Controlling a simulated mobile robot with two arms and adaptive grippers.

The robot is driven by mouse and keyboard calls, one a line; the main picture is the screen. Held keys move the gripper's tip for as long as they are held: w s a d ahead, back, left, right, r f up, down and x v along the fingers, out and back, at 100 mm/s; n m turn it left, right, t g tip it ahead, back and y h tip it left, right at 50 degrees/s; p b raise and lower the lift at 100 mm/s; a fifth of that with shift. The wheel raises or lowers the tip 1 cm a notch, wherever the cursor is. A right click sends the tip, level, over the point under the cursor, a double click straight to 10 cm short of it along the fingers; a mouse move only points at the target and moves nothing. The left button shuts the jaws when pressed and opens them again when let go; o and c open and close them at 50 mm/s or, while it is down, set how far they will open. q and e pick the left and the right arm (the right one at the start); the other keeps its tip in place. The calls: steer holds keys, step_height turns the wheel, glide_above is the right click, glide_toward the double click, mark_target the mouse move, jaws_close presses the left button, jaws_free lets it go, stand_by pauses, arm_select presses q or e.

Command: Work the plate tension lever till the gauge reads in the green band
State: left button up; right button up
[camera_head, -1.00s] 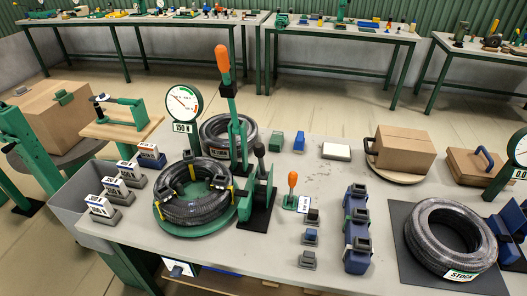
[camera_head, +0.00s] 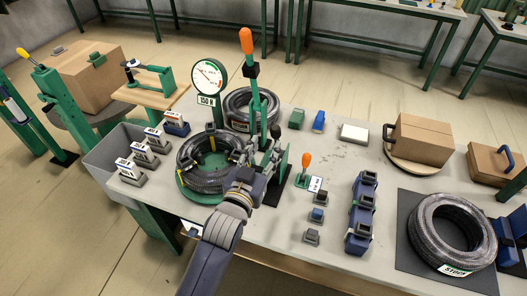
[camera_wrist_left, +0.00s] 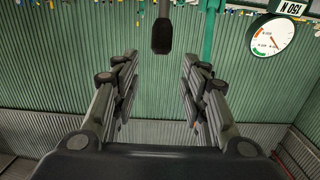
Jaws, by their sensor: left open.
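The round gauge (camera_head: 209,76) stands behind the ringed green plate (camera_head: 187,190), above a "150 N" label. Its needle points up-left, away from the green band at the right; the gauge shows upside down in the left wrist view (camera_wrist_left: 270,37). A black-knobbed lever (camera_head: 275,131) stands upright on a green bracket beside the plate. Behind it rises a tall lever with an orange handle (camera_head: 247,42). My left gripper (camera_head: 262,158) is open and empty close to the black knob. In the left wrist view, the knob (camera_wrist_left: 162,36) appears beyond the open fingers (camera_wrist_left: 159,72).
A black hose coil (camera_head: 202,158) sits on the plate, with another coil (camera_head: 250,108) behind. A grey bin (camera_head: 105,158) is left.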

mark_target(274, 131)
arm_select(q)
steer(key=shift+b+x, duration=0.85)
steer(key=shift+x, duration=0.8)
steer(key=shift+b+x, duration=1.5)
steer(key=shift+x, duration=0.9)
steer(key=shift+w+f, duration=0.1)
steer(key=shift+w, duration=0.15)
